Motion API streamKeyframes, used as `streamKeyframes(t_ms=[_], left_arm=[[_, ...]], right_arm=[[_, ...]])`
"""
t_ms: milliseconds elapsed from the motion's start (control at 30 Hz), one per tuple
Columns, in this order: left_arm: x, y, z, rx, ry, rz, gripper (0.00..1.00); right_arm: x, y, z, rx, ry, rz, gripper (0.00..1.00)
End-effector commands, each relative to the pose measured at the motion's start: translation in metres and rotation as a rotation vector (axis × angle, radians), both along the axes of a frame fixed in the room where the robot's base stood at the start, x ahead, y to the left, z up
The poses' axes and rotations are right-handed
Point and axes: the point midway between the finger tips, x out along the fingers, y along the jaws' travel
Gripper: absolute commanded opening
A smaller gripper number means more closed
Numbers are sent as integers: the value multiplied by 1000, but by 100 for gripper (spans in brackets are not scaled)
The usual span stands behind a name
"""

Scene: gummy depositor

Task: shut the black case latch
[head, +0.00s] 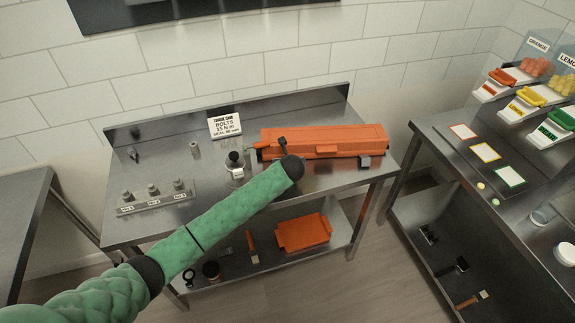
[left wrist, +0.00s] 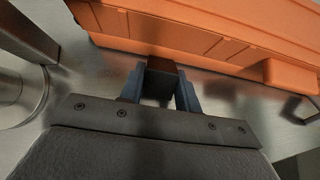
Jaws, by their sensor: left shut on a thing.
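The long orange case (head: 340,138) lies on the back of the steel table in the head view, and its lid looks down. It also fills the top of the left wrist view (left wrist: 215,28). My left gripper (left wrist: 160,88) is shut on a black latch (left wrist: 163,66) at the case's front lower edge. A second dark latch (head: 365,161) shows near the case's front right end. Whether the held latch is fully flat against the case, I cannot tell. My right gripper is not in view.
A white sign (head: 225,123) stands behind a small jar-like item (head: 235,160) left of the case. A bolt tray (head: 155,196) lies at the table's left. An orange bin (head: 304,232) sits on the lower shelf. The table's left middle has free room.

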Motion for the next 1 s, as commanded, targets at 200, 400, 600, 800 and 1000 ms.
streamKeyframes(t_ms=[200, 400, 600, 800, 1000], left_arm=[[9, 0, 11, -13, 189, 0, 10], [16, 1, 17, -26, 373, 0, 10], [21, 1, 19, -38, 532, 1, 10], [26, 1, 21, -46, 646, 1, 10], [29, 1, 22, -52, 713, 0, 10]], right_arm=[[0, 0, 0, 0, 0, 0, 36], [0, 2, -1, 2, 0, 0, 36], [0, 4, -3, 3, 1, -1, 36], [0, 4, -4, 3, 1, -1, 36], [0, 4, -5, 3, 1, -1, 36]])
